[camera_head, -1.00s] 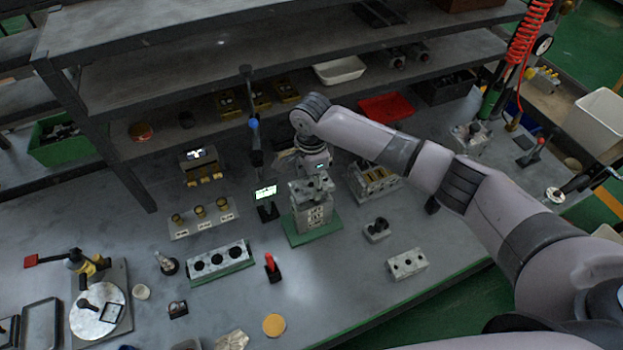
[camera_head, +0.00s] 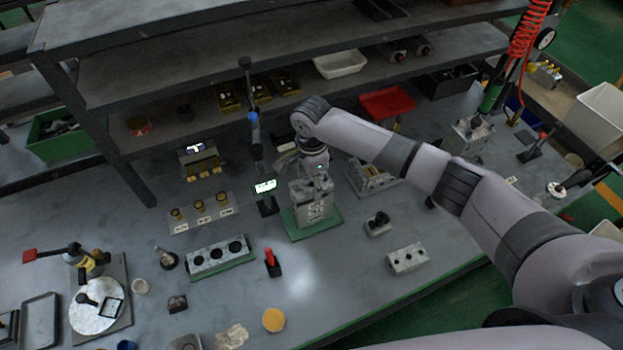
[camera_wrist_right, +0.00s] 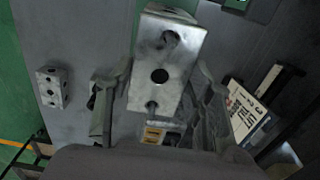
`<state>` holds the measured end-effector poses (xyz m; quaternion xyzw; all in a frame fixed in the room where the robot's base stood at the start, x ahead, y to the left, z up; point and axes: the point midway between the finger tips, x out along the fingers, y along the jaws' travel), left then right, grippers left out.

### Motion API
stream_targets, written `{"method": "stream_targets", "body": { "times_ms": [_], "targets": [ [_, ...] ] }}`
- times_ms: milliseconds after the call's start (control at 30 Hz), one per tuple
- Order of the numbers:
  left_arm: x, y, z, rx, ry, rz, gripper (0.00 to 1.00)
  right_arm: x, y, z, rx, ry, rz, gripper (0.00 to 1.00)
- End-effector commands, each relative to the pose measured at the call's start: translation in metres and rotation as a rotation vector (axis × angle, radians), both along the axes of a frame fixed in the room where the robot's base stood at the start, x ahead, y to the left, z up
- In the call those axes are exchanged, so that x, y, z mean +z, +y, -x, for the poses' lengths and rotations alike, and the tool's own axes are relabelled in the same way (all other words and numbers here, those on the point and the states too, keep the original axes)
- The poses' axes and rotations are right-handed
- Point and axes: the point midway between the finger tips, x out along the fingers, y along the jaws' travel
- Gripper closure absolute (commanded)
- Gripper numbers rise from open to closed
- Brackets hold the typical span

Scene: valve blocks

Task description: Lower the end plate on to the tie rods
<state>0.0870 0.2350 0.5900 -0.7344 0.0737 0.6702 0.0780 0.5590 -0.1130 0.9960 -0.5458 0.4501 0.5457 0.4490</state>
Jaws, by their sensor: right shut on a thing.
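My right gripper (camera_head: 312,172) is over the valve stack (camera_head: 316,212) on its green base (camera_head: 318,232). In the right wrist view its fingers (camera_wrist_right: 160,95) are shut on the end plate (camera_wrist_right: 182,58), a silver block with dark holes. The end plate (camera_head: 308,188) shows in the head view at the top of the stack, directly under the gripper. The tie rods cannot be made out; plate and gripper cover them. I cannot tell whether the plate is fully seated. My left gripper is not in view.
A slotted metal fixture (camera_head: 374,178) is close right. A block with holes (camera_head: 407,258) lies front right. The shelf (camera_head: 200,85) overhangs the back.

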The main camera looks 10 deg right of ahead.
Motion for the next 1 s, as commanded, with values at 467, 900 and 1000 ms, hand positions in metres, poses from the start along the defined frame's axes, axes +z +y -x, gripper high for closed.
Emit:
{"method": "stream_targets", "body": {
  "times_ms": [467, 900, 1000],
  "targets": [
    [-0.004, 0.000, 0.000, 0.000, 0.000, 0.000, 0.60, -0.012, 0.000, 0.000, 0.000, -0.001, -0.001, 0.90],
    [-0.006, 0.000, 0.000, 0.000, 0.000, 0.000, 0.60, -0.019, 0.000, 0.000, 0.000, -0.001, -0.001, 0.44],
    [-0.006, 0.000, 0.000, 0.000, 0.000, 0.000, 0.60, -0.019, 0.000, 0.000, 0.000, -0.001, 0.000, 0.37]
  ]
}}
